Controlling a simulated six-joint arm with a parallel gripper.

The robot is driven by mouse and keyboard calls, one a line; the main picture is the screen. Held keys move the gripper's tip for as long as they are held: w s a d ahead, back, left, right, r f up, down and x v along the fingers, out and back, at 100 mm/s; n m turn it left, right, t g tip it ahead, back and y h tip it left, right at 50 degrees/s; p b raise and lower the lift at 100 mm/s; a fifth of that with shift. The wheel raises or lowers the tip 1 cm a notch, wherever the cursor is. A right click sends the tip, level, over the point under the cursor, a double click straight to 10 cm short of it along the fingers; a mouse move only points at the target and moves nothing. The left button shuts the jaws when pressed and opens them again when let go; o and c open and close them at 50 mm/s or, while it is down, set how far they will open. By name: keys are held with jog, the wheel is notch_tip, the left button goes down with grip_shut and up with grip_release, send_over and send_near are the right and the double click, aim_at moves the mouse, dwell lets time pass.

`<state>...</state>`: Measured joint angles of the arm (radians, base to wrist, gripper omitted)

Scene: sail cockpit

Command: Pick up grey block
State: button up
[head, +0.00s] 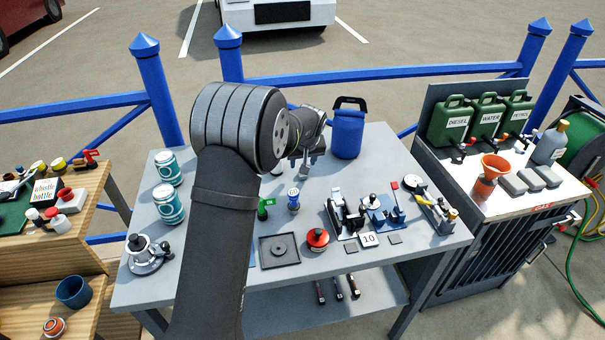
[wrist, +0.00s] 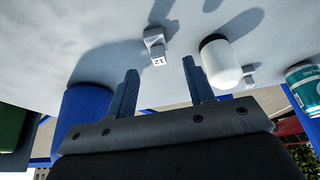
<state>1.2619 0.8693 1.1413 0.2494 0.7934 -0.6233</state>
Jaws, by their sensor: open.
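In the wrist view a small grey block (wrist: 154,36) sits on the grey table (wrist: 60,60), with a white tag marked 12 (wrist: 158,61) against it. My gripper (wrist: 160,66) is open and empty, its two dark fingers apart on either side of the line to the block. The block lies beyond the fingertips and is not between them. In the head view my gripper (head: 304,172) hangs over the back of the table, left of a blue canister (head: 348,133). The block cannot be made out there, where my arm covers part of the table.
A white cylinder (wrist: 220,62) stands close right of the block in the wrist view, near a teal can (wrist: 305,85). Several tools and a red knob (head: 317,238) crowd the table's front. More grey blocks (head: 530,179) lie on the right cabinet.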

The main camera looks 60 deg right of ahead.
jog(key=x, duration=0.4)
jog(key=shift+s+a+f, duration=0.1)
jog(key=shift+s+f, duration=0.05)
jog(key=shift+f, duration=0.15)
grip_shut()
jog(key=shift+r, duration=0.15)
